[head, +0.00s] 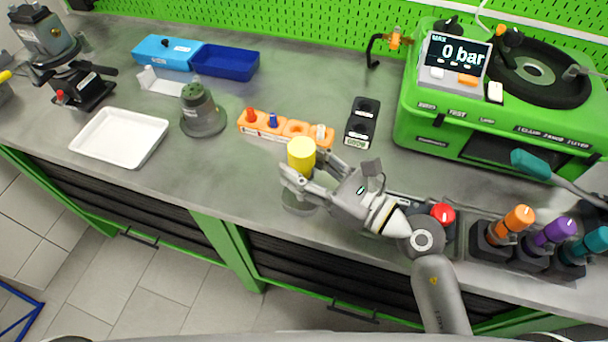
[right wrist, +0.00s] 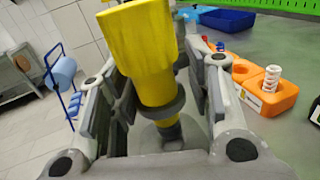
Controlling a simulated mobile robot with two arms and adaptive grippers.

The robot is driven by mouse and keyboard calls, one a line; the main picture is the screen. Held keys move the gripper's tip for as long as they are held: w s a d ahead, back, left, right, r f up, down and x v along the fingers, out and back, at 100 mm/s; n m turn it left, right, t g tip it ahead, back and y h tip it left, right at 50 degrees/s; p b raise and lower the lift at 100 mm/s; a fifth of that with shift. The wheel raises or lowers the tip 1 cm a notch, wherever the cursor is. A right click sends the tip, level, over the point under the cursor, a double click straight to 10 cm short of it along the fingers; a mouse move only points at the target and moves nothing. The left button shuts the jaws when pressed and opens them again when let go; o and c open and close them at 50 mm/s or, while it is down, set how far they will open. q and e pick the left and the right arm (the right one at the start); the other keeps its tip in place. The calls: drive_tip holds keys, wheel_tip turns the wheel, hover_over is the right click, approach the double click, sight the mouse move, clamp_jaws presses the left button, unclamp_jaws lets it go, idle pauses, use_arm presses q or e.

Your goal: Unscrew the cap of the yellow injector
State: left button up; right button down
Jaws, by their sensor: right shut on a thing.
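The yellow injector (head: 301,153) stands near the front edge of the bench, above a round grey base (head: 298,206). My right gripper (head: 303,174) reaches in from the right with its fingers on both sides of the injector. In the right wrist view the injector (right wrist: 144,50) is between the fingers, its wide yellow top rising above them. A dark collar (right wrist: 158,108) and a narrower yellow part show below. The gripper is shut on the injector; I cannot tell where the cap ends and the body begins. My left gripper is not in view.
An orange rack (head: 285,130) lies just behind the injector, with a black two-hole block (head: 362,122) to its right. A white tray (head: 119,138), a grey-green fixture (head: 202,112) and blue bins (head: 225,62) are left. The green tester (head: 440,115) and several colored-top injectors (head: 518,218) stand right.

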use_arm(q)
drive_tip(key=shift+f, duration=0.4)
use_arm(e)
drive_tip(key=shift+f, duration=0.3)
drive_tip(key=shift+f, duration=0.1)
drive_tip(key=shift+f+b, duration=0.5)
drive_tip(key=shift+f, duration=0.05)
drive_tip(key=c, duration=0.7)
unclamp_jaws()
drive_tip(key=shift+s, duration=0.1)
drive_tip(key=shift+c, duration=0.2)
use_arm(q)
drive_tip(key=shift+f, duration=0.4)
